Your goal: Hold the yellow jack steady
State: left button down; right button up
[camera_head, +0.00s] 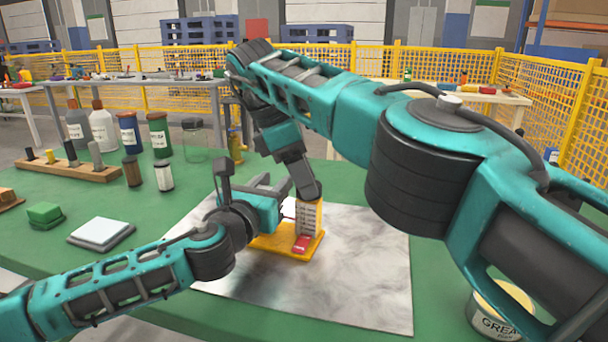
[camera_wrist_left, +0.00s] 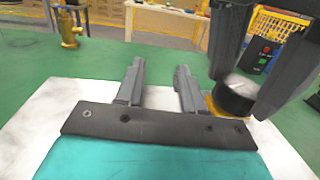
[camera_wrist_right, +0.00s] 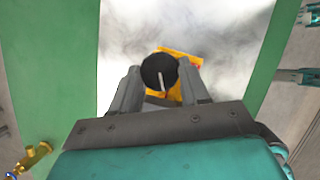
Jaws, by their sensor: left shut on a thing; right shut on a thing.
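The yellow jack (camera_head: 269,243) stands on the pale metal sheet (camera_head: 350,280), with a light marked column (camera_head: 310,222) and a red part (camera_head: 302,243). My left gripper (camera_head: 278,200) is at its left side, fingers apart around a part that I cannot make out. In the left wrist view my left gripper (camera_wrist_left: 158,85) has only a yellow edge of the jack (camera_wrist_left: 211,104) beside its right finger. My right gripper (camera_wrist_right: 160,80) comes from above and is shut on a dark round piece (camera_wrist_right: 158,70) with a pale line, over the jack (camera_wrist_right: 186,62).
A grease tin (camera_head: 498,310) stands at the front right. A wooden block with pegs (camera_head: 70,172), several bottles and jars, a green block (camera_head: 45,213) and a pale slab (camera_head: 101,232) occupy the left. The sheet's front is clear.

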jog(key=shift+d+f, duration=0.1)
jog(key=shift+d, duration=0.2)
jog(key=o, duration=1.1)
jog(key=shift+s, duration=0.1)
jog(key=shift+c, duration=0.2)
jog(key=shift+a, duration=0.1)
jog(key=shift+n, duration=0.3)
